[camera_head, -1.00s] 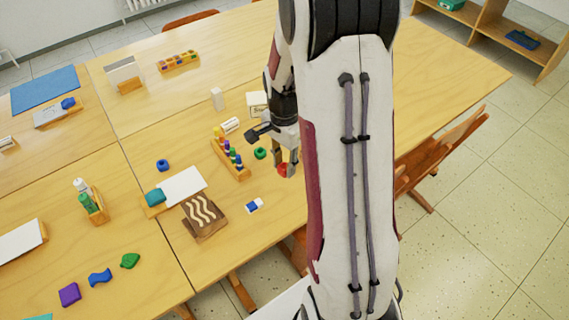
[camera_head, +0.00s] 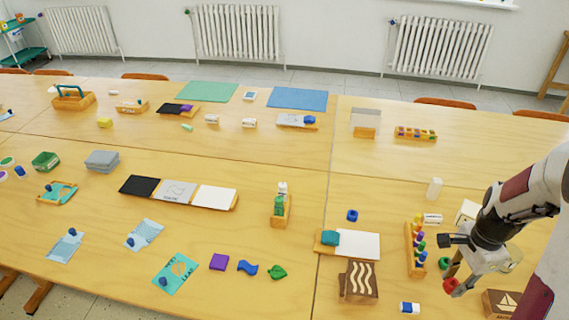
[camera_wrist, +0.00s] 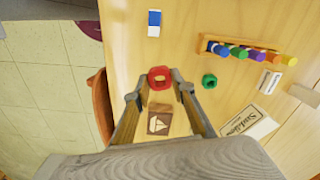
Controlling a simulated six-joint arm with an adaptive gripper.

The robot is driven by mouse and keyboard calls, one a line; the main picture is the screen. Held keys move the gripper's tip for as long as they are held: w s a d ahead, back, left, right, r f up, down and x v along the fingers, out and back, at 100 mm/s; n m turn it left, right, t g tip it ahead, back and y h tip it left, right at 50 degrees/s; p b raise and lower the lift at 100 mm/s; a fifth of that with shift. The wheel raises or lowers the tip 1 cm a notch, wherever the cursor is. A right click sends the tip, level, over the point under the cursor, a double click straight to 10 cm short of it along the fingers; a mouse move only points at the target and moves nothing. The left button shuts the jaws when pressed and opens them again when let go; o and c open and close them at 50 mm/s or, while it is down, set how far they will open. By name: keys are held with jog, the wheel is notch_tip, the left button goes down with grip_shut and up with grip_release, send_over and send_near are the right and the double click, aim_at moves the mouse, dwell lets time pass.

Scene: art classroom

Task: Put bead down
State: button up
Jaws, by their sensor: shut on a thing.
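A red bead (camera_head: 451,286) is held between the fingertips of my gripper (camera_head: 455,276) at the right side of the table. In the wrist view the red bead (camera_wrist: 160,77) sits between the two fingertips (camera_wrist: 158,90), above the wood. A green bead (camera_head: 444,263) lies on the table close by; it also shows in the wrist view (camera_wrist: 209,81). A blue bead (camera_head: 352,215) lies farther left. I cannot tell the exact gap between the red bead and the table.
A rack of coloured pegs (camera_head: 415,250) stands left of my gripper. A box with a sailboat (camera_head: 500,303) and a blue-and-white eraser (camera_head: 409,308) are near. A wavy-patterned box (camera_head: 358,282) stands farther left. Bare wood shows between them.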

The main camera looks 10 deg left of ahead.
jog(key=w+a+n, duration=0.4)
jog(key=w+a, duration=0.2)
jog(key=a, duration=0.2)
jog(key=n, duration=1.1)
send_over(294, 252)
jog(key=shift+r, duration=0.15)
jog(key=shift+w+f, duration=0.1)
jog(key=shift+f, duration=3.05)
jog(key=shift+f, duration=0.1)
jog(key=shift+f, duration=1.8)
jog(key=shift+f, duration=0.15)
